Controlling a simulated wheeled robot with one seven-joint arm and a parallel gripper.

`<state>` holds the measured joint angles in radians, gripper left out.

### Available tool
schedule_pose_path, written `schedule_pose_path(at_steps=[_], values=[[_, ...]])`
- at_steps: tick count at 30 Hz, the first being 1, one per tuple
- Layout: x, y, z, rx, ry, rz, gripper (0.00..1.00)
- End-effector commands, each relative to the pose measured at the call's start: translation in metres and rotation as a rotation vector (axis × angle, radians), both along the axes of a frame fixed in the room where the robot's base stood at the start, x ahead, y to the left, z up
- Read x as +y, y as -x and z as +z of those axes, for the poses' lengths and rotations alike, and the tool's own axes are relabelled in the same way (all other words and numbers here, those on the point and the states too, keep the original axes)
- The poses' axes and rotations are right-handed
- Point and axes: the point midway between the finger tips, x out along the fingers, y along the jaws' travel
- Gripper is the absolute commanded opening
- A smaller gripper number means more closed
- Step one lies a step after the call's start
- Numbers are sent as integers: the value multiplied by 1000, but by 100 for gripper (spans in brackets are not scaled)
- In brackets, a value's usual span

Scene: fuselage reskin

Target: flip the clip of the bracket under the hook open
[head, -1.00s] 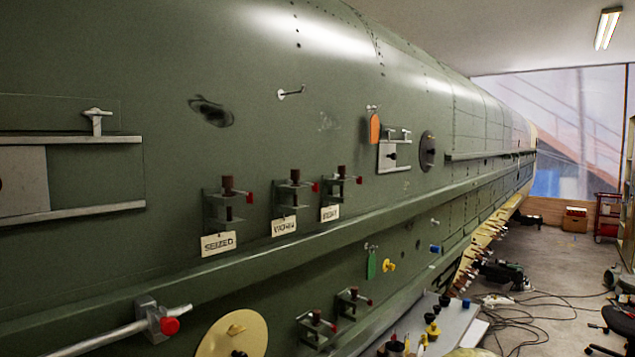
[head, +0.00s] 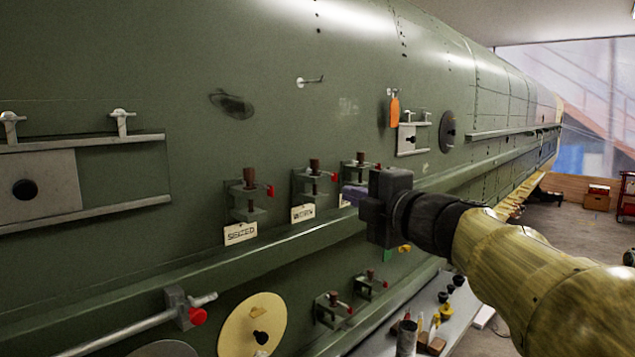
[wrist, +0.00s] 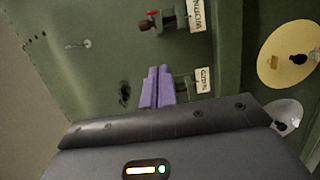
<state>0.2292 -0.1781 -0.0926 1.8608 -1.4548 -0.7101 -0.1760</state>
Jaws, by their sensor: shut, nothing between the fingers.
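The hook (head: 310,81) sticks out of the green skin in the head view. Below it is the middle of three upper brackets (head: 302,186), with a dark red screw, a red clip tip (head: 334,176) and a tag. In the wrist view this bracket (wrist: 172,21) is at the top, its red clip tip (wrist: 152,13) at its left end. My gripper (head: 352,193) is shut and empty, its purple fingers right of the middle bracket and covering part of the right bracket in the head view. In the wrist view the fingers (wrist: 155,88) overlap the bracket tagged SEIZED. Their distance from it is unclear.
The SEIZED bracket (head: 247,203) stands left and the third bracket (head: 357,170) right. A long ledge (head: 200,268) runs below them. Two lower brackets (head: 330,311), a cream disc (head: 252,325) and a rod with a red knob (head: 196,316) are beneath.

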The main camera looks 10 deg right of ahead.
Motion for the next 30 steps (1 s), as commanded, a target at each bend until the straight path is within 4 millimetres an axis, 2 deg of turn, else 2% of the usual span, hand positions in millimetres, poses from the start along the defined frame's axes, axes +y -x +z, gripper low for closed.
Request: schedule_pose_path(at_steps=[8,21,30], values=[[9,-21,0,4,-2,2,0],[38,-93,1,3,-3,1,0],[7,-115,1,2,-1,-2,0]])
